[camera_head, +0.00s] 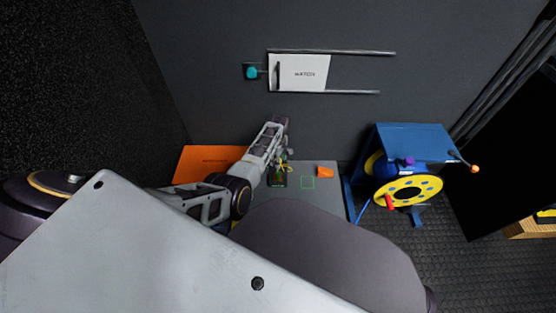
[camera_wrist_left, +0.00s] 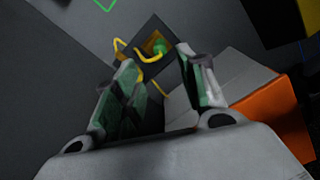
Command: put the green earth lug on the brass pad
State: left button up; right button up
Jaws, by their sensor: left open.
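In the left wrist view a dark square plate (camera_wrist_left: 143,33) carries the brass pad (camera_wrist_left: 150,40). The green earth lug (camera_wrist_left: 159,46) shows over the pad, with a bent yellow cable (camera_wrist_left: 122,50) beside it. I cannot tell whether the lug lies flat on the pad. My left gripper (camera_wrist_left: 157,60) is open, its two fingers apart on either side of the view of the pad, with nothing seen clamped between them. In the head view the dark plate (camera_head: 277,181) is on the grey table, partly hidden near my left arm, with yellow cable (camera_head: 283,163) above it. My right gripper is not in view.
A green square outline (camera_head: 307,183) and an orange block (camera_head: 325,172) are right of the plate on the table. An orange panel (camera_head: 205,160) is at left. A blue stand (camera_head: 415,140) with a yellow reel (camera_head: 430,187) is at right. A wall-mounted white panel (camera_head: 302,73) is behind.

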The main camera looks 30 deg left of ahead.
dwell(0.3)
pick_arm(q)
jog(key=s+d+f+m+t, duration=0.1)
jog(key=s+d+m+t, duration=0.2)
jog(key=s+m, duration=0.95)
jog(key=s+d+r+m+t+h, duration=0.1)
jog(key=s+d+r+m, duration=0.2)
jog(key=s+d+r, duration=0.3)
jog(key=s+d+r+m+t+h, duration=0.1)
jog(key=s+d+r+m, duration=0.3)
jog(key=s, duration=0.8)
jog(key=d+r+h, duration=0.1)
jog(key=d+r, duration=0.1)
jog(key=d, duration=0.2)
jog(key=shift+s, duration=0.25)
jog(key=shift+o, duration=0.2)
